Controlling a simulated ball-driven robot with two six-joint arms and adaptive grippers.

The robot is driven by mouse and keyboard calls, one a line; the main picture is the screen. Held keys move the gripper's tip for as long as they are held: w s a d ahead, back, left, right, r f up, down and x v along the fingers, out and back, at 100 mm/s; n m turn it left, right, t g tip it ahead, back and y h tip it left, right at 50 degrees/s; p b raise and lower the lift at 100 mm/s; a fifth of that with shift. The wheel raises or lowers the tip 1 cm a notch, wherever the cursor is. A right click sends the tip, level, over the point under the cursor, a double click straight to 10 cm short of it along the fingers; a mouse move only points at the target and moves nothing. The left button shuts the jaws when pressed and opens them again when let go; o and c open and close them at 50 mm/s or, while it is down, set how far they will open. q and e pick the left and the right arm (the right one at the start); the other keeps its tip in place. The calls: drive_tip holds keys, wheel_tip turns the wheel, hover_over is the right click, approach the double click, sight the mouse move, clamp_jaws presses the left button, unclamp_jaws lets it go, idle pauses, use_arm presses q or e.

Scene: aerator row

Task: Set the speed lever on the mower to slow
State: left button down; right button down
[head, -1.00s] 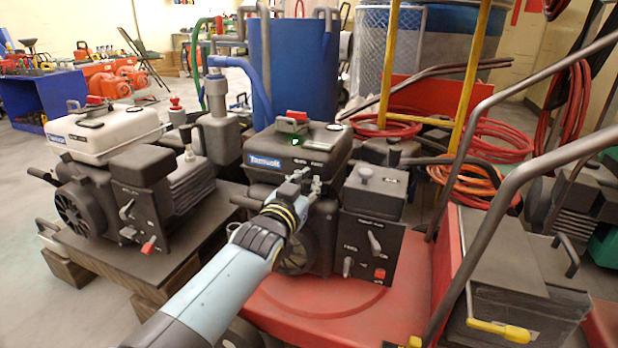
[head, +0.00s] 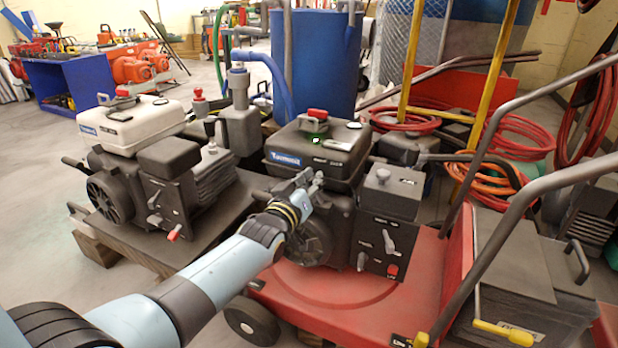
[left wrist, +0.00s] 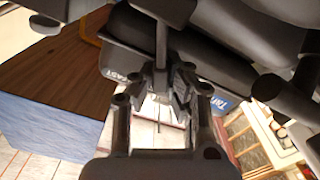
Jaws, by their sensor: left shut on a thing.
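The mower (head: 350,300) has a red deck, a dark engine and a dark tank (head: 335,158) with a blue label. My left gripper (head: 312,182) is at the front of the engine, just below the tank. It also shows in the left wrist view (left wrist: 163,82), its fingers shut around a dark upright bar (left wrist: 161,40), which looks like the speed lever. The word FAST shows on the dark surface beside it. In the head view the gripper hides this lever. My right gripper is not in view.
A control panel (head: 377,246) with light levers and a red button is right of the gripper. Grey handlebars (head: 478,150) rise at the right. A second engine with a white tank (head: 130,125) stands on a wooden pallet at left. A blue barrel (head: 322,65) is behind.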

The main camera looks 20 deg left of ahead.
use_arm(q)
drive_tip(key=c, duration=1.3)
unclamp_jaws()
